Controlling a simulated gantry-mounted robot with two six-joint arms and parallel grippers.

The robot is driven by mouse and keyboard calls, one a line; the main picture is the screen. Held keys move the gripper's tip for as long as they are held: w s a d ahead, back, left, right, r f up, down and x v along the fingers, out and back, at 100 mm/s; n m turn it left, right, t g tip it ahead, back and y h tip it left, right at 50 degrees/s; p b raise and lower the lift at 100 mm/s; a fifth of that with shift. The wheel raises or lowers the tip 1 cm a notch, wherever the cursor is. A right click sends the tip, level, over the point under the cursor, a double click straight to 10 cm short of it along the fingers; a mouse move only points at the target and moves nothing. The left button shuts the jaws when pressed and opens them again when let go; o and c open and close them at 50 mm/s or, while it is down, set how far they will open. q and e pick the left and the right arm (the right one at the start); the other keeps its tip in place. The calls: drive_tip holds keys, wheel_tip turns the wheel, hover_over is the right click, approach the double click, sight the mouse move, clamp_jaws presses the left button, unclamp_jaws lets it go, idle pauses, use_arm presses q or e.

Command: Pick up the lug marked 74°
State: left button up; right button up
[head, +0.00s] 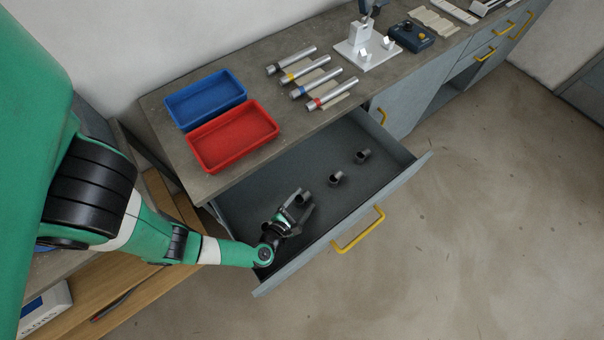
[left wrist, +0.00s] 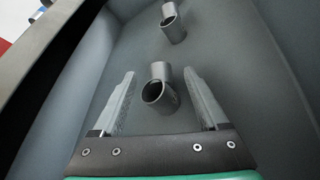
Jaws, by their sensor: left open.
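Three dark grey tube-like lugs lie in the open drawer (head: 330,205). One lug (head: 303,197) is at my left gripper (head: 304,203); another lug (head: 336,178) is in the middle, and a third lug (head: 362,156) is farther right. In the left wrist view the nearest lug (left wrist: 158,91) sits between the two open fingers (left wrist: 160,88), with a gap on each side. A second lug (left wrist: 172,26) lies beyond the fingertips. No angle marks are readable on any lug. My right gripper is not in view.
The drawer's front wall with its yellow handle (head: 358,230) and its side walls surround the gripper. On the bench above stand a red tray (head: 232,158), a blue tray (head: 206,98), several metal tubes with coloured bands (head: 331,94) and a white fixture (head: 366,52).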

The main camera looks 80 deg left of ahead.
sight(306, 195)
use_arm(q)
drive_tip(key=shift+x, duration=1.2)
clamp_jaws()
